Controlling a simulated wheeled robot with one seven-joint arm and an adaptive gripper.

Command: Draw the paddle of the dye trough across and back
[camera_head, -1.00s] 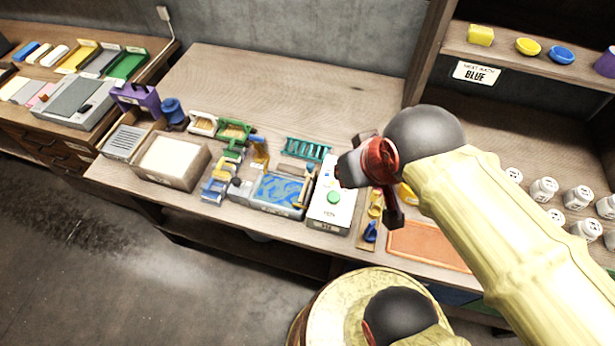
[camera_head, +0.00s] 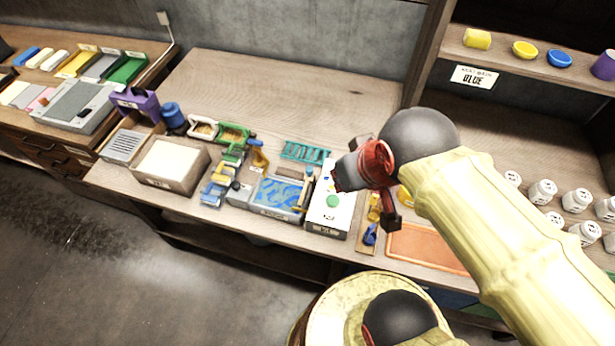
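The dye trough (camera_head: 256,210) is a grey tray with blue, streaked liquid on the workbench. A brown bar (camera_head: 289,173) lies along its far edge, and a tan upright piece (camera_head: 304,190) stands at its right end. I cannot tell for sure which of these is the paddle. My gripper (camera_head: 343,177) is above the white box just right of the trough, apart from the tan piece in the picture. It looks small and is partly hidden by my red wrist, so its fingers are not clear. I see nothing held in it.
A white box with a green button (camera_head: 333,201) stands right of the trough. A teal rack (camera_head: 305,151) is behind it. Yellow and blue tools (camera_head: 219,183) and a pale-filled tray (camera_head: 171,163) are left. An orange mat (camera_head: 427,247) and white jars are right. The bench's back is clear.

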